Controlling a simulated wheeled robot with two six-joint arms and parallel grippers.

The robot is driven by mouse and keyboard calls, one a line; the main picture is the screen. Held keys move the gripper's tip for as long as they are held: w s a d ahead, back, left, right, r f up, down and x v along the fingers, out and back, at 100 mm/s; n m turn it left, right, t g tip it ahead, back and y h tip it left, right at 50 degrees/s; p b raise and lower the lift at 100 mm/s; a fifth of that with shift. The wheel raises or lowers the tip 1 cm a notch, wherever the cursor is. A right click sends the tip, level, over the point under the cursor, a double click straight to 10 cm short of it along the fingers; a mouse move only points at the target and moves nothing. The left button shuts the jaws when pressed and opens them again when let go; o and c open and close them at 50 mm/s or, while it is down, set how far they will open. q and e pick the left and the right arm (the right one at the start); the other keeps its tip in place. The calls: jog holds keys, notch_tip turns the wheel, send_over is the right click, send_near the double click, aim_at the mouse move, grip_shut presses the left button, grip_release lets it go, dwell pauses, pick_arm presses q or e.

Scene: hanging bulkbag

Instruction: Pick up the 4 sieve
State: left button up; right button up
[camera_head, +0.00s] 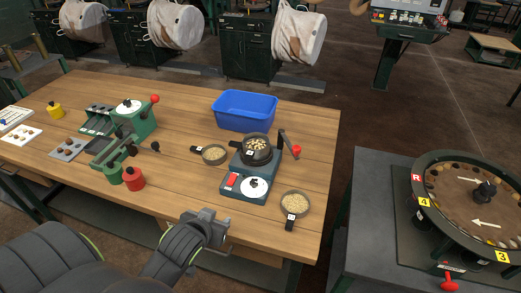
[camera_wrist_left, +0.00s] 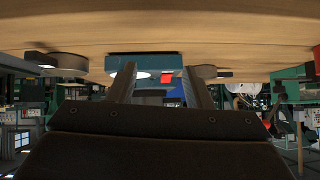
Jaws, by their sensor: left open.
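Three round sieves with dark handles and small white labels show in the head view; I cannot read their numbers. One sieve (camera_head: 294,203) with pale grains lies near the table's right front. Another sieve (camera_head: 214,154) lies left of the teal device (camera_head: 243,190). A third, darker sieve (camera_head: 257,150) with larger pieces sits on top of that device. My left gripper (camera_head: 209,214) is at the table's front edge, left of the right front sieve and apart from it. In the wrist view its fingers (camera_wrist_left: 157,85) are spread and empty, with the device beyond. My right gripper is not in view.
A blue bin (camera_head: 245,110) stands behind the device. A green machine (camera_head: 122,135) and a red weight (camera_head: 133,180) stand to the left. A round sorting drum (camera_head: 427,190) is on a grey stand at right. Bare wood lies between the weight and the device.

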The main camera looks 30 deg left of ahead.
pick_arm(q)
jog(key=w+d+r+t, duration=0.1)
jog(key=w+r+t, duration=0.25)
jog(key=r, duration=0.75)
send_near(246, 163)
jog(key=shift+n, duration=0.3)
jog(key=x, duration=0.5)
jog(key=shift+a, duration=0.25)
jog(key=shift+d+p+x, duration=0.1)
jog(key=shift+p+x, duration=0.15)
jog(key=shift+x, duration=0.75)
jog(key=shift+d+p+x, duration=0.15)
jog(key=shift+p+x, duration=0.05)
jog(key=shift+x, duration=1.5)
